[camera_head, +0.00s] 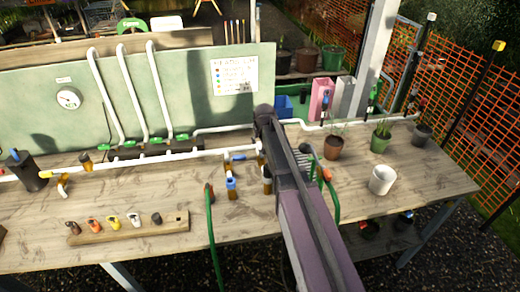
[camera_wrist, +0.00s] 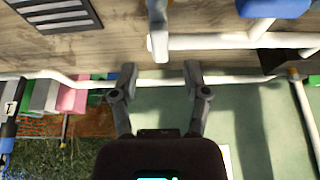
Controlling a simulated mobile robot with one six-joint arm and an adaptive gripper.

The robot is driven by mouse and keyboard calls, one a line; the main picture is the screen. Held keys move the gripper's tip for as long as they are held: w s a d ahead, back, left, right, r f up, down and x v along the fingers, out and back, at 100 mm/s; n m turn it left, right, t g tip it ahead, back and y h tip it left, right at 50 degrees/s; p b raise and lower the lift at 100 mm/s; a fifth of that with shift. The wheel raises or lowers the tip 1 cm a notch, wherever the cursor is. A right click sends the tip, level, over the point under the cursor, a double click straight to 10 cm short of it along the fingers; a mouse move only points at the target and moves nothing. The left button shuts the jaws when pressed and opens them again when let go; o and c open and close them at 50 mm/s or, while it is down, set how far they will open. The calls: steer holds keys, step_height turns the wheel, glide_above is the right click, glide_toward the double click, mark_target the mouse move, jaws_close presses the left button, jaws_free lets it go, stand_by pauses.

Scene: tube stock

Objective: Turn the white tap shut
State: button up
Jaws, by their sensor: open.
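In the wrist view, a pale grey-white tap (camera_wrist: 157,28) sits at the end of a white pipe (camera_wrist: 215,41), near the top middle. Its white lever end points down the picture, toward the gap between my fingertips. My gripper (camera_wrist: 160,78) is open and empty, its two grey fingers apart on either side of that gap. In the head view, my arm covers my gripper and most of the tap; only a white bit of pipe end (camera_head: 258,145) shows beside the arm.
Blue-handled fittings (camera_head: 231,184) and a green hose (camera_head: 210,230) are close by on the wooden bench (camera_head: 150,195). A green back panel (camera_head: 190,85) stands behind. A wooden rack (camera_head: 130,229) of coloured parts is front left; a white pot (camera_head: 382,180) stands right.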

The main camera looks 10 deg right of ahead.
mark_target(260, 145)
steer(key=shift+b+x, duration=1.55)
steer(key=shift+x, duration=0.45)
jaws_close()
